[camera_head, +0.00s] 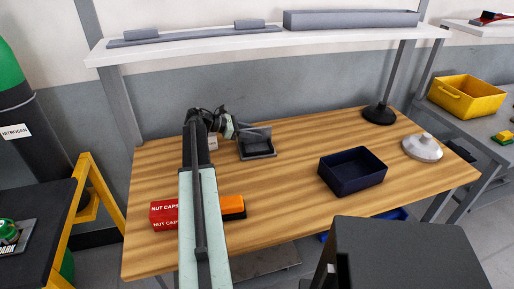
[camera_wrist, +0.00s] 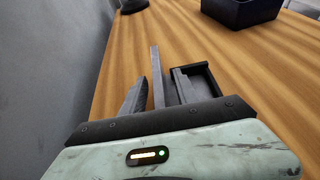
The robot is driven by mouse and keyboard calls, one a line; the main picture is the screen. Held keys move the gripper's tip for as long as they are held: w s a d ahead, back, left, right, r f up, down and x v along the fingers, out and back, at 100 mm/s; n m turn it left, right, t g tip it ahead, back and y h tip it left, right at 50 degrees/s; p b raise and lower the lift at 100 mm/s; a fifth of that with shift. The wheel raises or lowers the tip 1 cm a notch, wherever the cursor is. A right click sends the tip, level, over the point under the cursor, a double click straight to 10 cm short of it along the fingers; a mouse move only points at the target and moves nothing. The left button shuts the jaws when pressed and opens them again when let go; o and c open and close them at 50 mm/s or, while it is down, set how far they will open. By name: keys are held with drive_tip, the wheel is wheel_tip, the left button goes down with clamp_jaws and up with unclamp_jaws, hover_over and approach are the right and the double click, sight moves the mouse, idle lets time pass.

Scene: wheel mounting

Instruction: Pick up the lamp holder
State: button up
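A small dark square tray-like piece (camera_head: 259,152) lies on the wooden table just below my gripper (camera_head: 262,131). It also shows in the wrist view (camera_wrist: 206,76), beside the right finger. In the wrist view my gripper (camera_wrist: 158,82) has its two grey fingers apart. A thin grey upright bar (camera_wrist: 156,68) shows between them, with narrow gaps on both sides. I cannot tell whether the bar belongs to the dark piece. A black round base with a thin pole (camera_head: 379,114) stands at the table's back right. I cannot tell which piece is the lamp holder.
A dark blue open box (camera_head: 352,186) and a white domed piece (camera_head: 422,149) are on the right of the table. A red nut caps box (camera_head: 164,215) and an orange-black box (camera_head: 233,206) are at the front left. A white shelf (camera_head: 190,45) hangs above.

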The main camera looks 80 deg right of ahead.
clamp_jaws()
idle(1.4)
